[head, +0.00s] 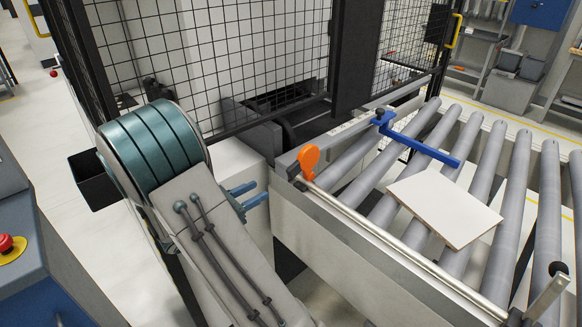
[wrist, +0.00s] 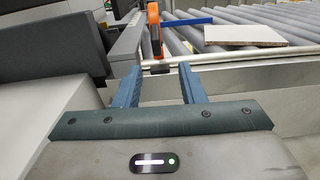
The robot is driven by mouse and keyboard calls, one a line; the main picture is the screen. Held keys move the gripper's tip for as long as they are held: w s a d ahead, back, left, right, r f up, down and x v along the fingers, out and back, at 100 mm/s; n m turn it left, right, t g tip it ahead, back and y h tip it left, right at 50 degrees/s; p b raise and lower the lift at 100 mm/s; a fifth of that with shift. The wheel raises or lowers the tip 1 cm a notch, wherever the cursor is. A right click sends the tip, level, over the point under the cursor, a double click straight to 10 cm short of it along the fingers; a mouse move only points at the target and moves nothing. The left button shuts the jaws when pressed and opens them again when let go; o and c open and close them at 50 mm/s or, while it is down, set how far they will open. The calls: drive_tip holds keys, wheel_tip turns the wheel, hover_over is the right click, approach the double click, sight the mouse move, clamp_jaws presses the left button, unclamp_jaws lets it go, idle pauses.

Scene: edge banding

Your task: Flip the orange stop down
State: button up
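The orange stop (head: 309,160) stands upright at the near left end of the roller conveyor, beside the metal rail. It also shows edge-on in the wrist view (wrist: 155,28), just ahead of my fingers. My gripper (head: 250,193) has two blue fingers spread apart with nothing between them.
A white panel (head: 444,208) lies on the grey rollers (head: 512,200). A blue bar (head: 420,140) reaches over the rollers behind the stop. A metal rail (head: 390,240) runs along the conveyor's near edge. A black mesh fence (head: 240,60) stands behind.

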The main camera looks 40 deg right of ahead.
sight(287, 172)
drive_tip(key=d+p, duration=0.1)
drive_tip(key=d, duration=0.3)
drive_tip(key=w+d, duration=0.1)
drive_tip(key=d, duration=0.4)
drive_tip(key=d+p, duration=0.1)
drive_tip(key=d, duration=0.3)
drive_tip(key=shift+w+d+p, duration=0.3)
drive_tip(key=shift+d, duration=0.1)
clamp_jaws()
